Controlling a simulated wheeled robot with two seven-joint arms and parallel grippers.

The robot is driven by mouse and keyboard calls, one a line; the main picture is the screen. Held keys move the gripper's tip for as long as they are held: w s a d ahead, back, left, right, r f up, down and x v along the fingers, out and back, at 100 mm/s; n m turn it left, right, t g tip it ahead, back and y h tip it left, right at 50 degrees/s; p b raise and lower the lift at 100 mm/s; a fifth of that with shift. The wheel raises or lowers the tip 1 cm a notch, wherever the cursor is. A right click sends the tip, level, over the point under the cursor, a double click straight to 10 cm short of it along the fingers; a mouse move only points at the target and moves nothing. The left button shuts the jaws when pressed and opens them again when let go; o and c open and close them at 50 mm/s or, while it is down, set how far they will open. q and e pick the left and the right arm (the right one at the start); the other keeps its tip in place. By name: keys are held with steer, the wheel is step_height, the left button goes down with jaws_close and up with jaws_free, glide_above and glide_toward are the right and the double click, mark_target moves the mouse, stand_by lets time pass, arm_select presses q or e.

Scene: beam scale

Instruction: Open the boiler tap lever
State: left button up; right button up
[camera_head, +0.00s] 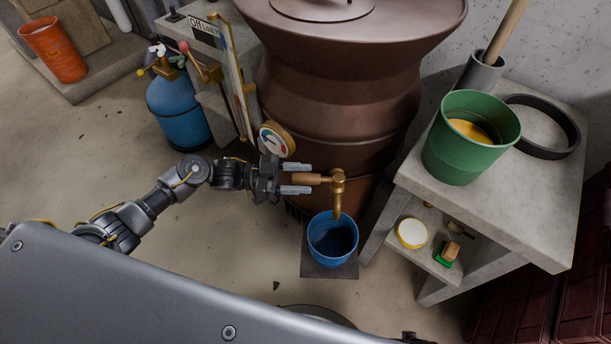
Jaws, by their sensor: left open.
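The boiler (335,95) is a large brown vessel in the middle of the view. Its brass tap (338,190) sticks out low on the front, with the spout pointing down. The tap lever (308,179) has a wooden handle pointing left from the tap. My left gripper (297,179) is open, with one finger above and one below the lever handle in the picture. I cannot tell whether the fingers touch it. A blue bucket (333,238) stands on a dark plate under the spout. My right gripper does not show.
A round gauge (277,139) and a tall sight glass (236,80) sit close to my left gripper. A concrete stand (490,205) with a green bucket (462,150) is at the right. A blue gas bottle (178,110) stands at the left.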

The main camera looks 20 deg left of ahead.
arm_select(q)
steer(key=shift+x, duration=0.8)
steer(key=shift+c, duration=0.4)
jaws_close()
